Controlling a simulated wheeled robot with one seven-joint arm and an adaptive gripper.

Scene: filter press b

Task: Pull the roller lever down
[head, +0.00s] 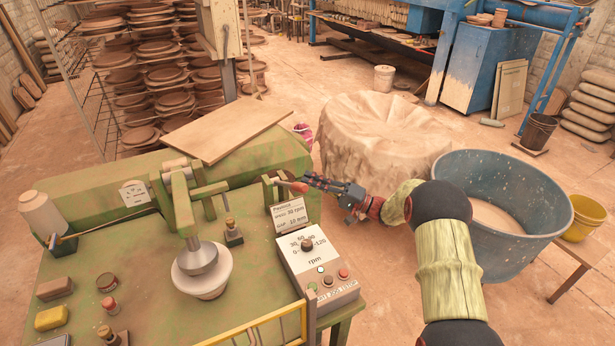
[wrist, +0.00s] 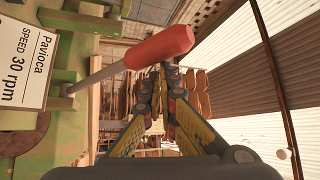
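The roller lever is a thin grey rod with a red handle (head: 298,187) at the right end of the green machine, beside the Pavioca sign. In the wrist view the red handle (wrist: 160,47) slants across the upper middle, its rod running down left to the machine. My gripper (head: 307,181) reaches in from the right, its fingertips close to the handle. In the wrist view its fingers (wrist: 162,76) are drawn together with only a narrow gap and nothing visible between them. The tips appear just below the handle in the picture; I cannot tell whether they touch it.
The Pavioca speed sign (head: 290,212) and the rpm control box (head: 318,262) stand close below the lever. A board (head: 225,130) lies on the machine. A cloth-covered round form (head: 372,135) and a blue tub (head: 505,200) stand behind and beside my arm.

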